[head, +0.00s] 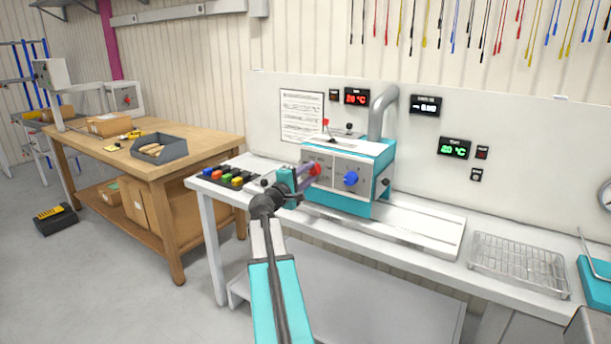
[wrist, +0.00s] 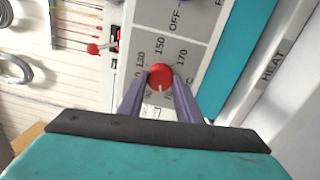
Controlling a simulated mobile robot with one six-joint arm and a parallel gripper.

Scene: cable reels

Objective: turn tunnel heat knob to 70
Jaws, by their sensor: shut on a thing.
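The red knob (head: 315,169) is on the grey front panel of the teal and white tunnel machine (head: 337,200). In the wrist view the red knob (wrist: 160,76) sits between the two purple fingers of my gripper (wrist: 160,90), which are shut on its sides. A white pointer mark on the knob points toward the bottom of the wrist picture. Scale numbers 130, 150 and 170 and a "C" are readable around it; the lower numbers are partly hidden by the fingers. In the head view my gripper (head: 306,174) reaches the panel from the left.
A blue knob (head: 351,178) is right of the red one. The wall displays include a red 20 °C readout (head: 357,97) and a green 20 °C readout (head: 454,148). Coloured buttons (head: 225,176) lie left on the bench; a wire rack (head: 518,264) stands right.

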